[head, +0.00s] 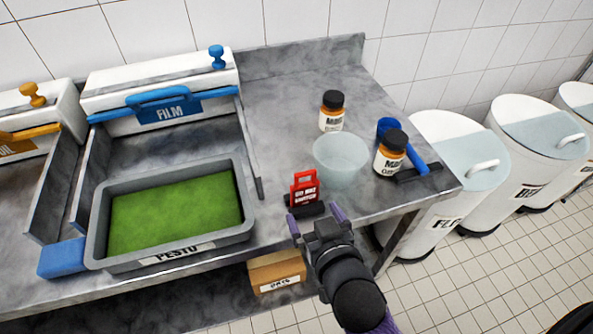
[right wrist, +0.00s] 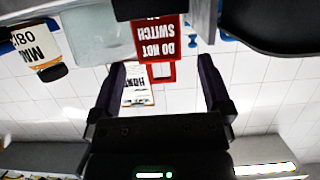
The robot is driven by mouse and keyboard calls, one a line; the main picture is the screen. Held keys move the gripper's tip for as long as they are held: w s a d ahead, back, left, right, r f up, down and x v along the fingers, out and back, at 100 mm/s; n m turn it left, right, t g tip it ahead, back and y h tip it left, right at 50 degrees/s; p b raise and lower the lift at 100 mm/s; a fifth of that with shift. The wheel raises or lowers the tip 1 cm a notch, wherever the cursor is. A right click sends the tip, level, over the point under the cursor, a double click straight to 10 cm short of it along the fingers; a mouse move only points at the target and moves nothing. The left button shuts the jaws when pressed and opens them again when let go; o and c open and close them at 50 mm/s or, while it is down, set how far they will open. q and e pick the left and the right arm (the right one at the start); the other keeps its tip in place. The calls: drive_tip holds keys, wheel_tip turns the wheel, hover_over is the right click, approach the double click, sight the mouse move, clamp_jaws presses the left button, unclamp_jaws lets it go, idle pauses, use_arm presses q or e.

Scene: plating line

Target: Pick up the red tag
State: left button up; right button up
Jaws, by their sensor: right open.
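The red tag (head: 304,188), with white lettering and a loop at its top, stands upright at a black base (head: 308,211) near the counter's front edge. In the right wrist view the tag (right wrist: 157,40) is upside down at the top centre, its loop lying between the finger lines. My right gripper (head: 315,220) is open and empty, just in front of the tag at the counter edge. Its two purple fingers (right wrist: 161,70) are spread apart. I cannot tell whether they touch the tag. My left gripper is not in view.
A translucent bowl (head: 341,157) stands close behind the tag. Jars (head: 332,112) (head: 391,154) and a blue-handled tool (head: 417,160) are behind and right. The pesto tray (head: 246,198) is left. A cardboard box (head: 276,271) sits below; white bins (head: 460,165) stand right.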

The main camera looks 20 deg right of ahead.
sight(305, 196)
drive_tip(key=b+x, duration=0.2)
drive_tip(key=x, duration=0.7)
drive_tip(key=shift+d+f, duration=0.1)
drive_tip(key=shift+d, duration=0.15)
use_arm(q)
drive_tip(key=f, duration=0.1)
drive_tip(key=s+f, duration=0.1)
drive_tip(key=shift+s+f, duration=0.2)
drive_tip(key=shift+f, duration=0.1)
use_arm(e)
drive_tip(key=shift+c, duration=0.3)
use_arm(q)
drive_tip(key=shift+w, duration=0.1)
use_arm(e)
drive_tip(key=c, duration=1)
